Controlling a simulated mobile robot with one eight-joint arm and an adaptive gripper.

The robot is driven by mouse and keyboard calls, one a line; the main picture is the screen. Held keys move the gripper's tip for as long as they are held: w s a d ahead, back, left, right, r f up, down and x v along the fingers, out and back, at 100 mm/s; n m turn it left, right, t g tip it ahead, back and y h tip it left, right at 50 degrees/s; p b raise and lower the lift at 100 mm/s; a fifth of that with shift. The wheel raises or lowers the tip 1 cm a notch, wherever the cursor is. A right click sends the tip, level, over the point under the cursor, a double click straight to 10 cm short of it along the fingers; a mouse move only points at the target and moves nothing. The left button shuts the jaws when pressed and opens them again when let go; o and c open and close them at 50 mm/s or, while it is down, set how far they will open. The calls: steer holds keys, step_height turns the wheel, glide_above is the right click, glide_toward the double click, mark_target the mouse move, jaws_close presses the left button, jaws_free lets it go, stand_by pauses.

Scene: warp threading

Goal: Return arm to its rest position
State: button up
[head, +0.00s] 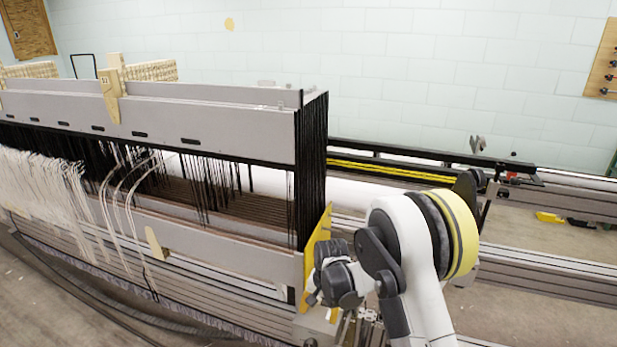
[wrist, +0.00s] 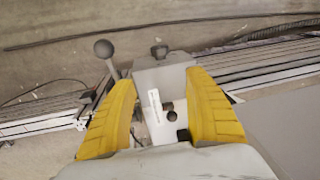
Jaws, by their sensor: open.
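My arm, white with dark joints and a yellow band, stands at the right in the head view, folded near the right end of the loom frame (head: 225,258). My gripper (wrist: 165,95) shows in the wrist view as two yellow padded fingers, spread apart with nothing held between them. Below and between the fingers are a grey metal block (wrist: 165,72) and a white bracket (wrist: 158,118), apart from the fingers as far as I can tell. In the head view the gripper's fingertips are mostly hidden by my wrist and the loom's end.
White warp threads (head: 45,190) hang along the loom's front at left. Black heddle cords (head: 311,165) fill its right end. A lever with a round grey knob (wrist: 103,49) stands by the left finger. Metal rails (head: 560,262) run behind my arm.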

steer(key=s+d+r+n+t, duration=0.1)
steer(key=s+d+r, duration=0.2)
steer(key=r, duration=0.5)
steer(key=s+d+r+t, duration=0.1)
steer(key=s+d+r, duration=0.2)
steer(key=r, duration=0.5)
steer(key=s+d+r+n+t, duration=0.1)
steer(key=s+d+r, duration=0.2)
steer(key=r, duration=0.5)
steer(key=s+d+r+t, duration=0.1)
steer(key=s+d+r, duration=0.1)
steer(key=s, duration=0.7)
steer(key=s+d+r+n+t+h, duration=0.1)
steer(key=s+d+r+t, duration=0.1)
steer(key=s+d, duration=0.3)
steer(key=s+r, duration=0.1)
steer(key=s, duration=0.3)
steer(key=shift+r+n, duration=0.3)
steer(key=shift+r, duration=0.05)
steer(key=shift+s, duration=0.1)
